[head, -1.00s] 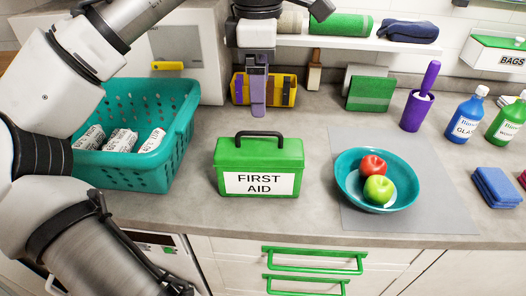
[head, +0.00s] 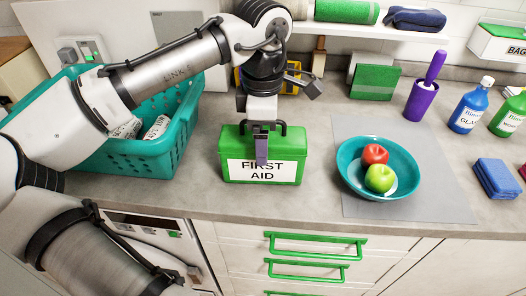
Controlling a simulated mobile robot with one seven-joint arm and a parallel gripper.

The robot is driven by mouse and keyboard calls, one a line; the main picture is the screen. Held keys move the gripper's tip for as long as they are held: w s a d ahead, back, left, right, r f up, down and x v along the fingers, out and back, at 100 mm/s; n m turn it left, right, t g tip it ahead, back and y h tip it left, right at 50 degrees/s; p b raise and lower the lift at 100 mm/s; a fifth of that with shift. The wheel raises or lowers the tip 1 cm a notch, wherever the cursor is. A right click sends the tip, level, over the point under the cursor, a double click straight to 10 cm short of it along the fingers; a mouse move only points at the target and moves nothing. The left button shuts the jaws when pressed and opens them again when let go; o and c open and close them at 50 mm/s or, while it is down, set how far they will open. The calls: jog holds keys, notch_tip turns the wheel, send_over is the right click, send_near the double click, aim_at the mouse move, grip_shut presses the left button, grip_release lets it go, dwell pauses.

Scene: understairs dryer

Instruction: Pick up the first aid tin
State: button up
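The green first aid tin (head: 233,140) stands upright on the grey counter, with a white "FIRST AID" label on its front and a black handle on top. My gripper (head: 261,150) points down over the tin. One purple finger shows in front of the tin's upper front and label, hiding part of the handle's middle. The other finger is hidden, so the gap between them does not show. I cannot tell whether the gripper touches the handle.
A teal basket (head: 130,155) with white rolled items stands left of the tin, under my arm. A teal bowl (head: 350,185) with a red and a green apple sits to the right. A purple brush holder (head: 420,103), bottles and blue sponges (head: 495,178) are farther right. A shelf (head: 370,32) overhangs the back.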

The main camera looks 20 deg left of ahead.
jog(key=shift+f, duration=0.3)
jog(key=c, duration=1.8)
jog(key=shift+r, duration=0.1)
